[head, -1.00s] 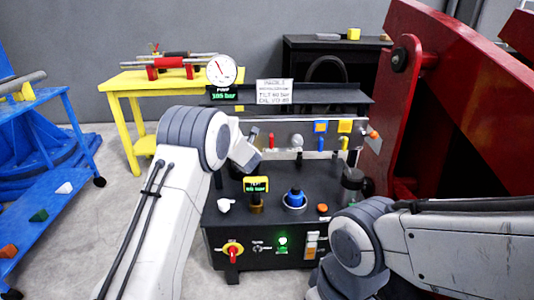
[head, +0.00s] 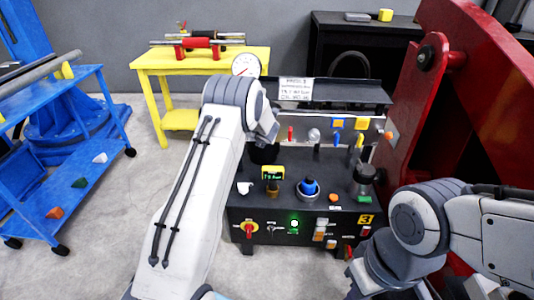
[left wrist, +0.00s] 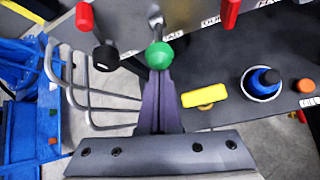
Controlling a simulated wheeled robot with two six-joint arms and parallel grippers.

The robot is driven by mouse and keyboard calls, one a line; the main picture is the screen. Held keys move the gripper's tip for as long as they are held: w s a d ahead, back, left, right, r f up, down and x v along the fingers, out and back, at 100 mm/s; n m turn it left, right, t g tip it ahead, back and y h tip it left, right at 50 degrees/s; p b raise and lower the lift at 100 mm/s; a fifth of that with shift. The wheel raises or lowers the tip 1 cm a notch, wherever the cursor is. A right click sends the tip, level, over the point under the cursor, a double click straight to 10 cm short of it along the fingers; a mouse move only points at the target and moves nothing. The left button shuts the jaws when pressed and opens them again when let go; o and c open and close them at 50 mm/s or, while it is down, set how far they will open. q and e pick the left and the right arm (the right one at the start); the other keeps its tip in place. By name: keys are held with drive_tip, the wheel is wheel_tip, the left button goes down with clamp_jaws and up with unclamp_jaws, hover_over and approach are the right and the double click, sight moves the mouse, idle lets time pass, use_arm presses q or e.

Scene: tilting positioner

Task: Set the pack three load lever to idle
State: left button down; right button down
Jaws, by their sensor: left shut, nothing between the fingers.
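The black control console (head: 240,215) bears a yellow "3" plate (head: 366,219) at its front right. Along its back panel stand a red lever (head: 291,133), a grey-white knob (head: 314,135), a blue lever (head: 337,137) and a yellow lever (head: 360,140). In the left wrist view, a metal lever with a green knob (left wrist: 159,55) stands at the tips of my left gripper (left wrist: 158,80). The gripper is shut and empty; I cannot tell whether it touches the knob. The head view hides its fingers.
A yellow block (left wrist: 204,96) and a blue knob (left wrist: 265,82) are right. A red frame (head: 490,100) stands right of the console; a blue cart (head: 75,175) stands left.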

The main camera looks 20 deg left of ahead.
use_arm(q)
drive_tip(key=shift+r, duration=0.1)
use_arm(e)
drive_tip(key=shift+r, duration=0.3)
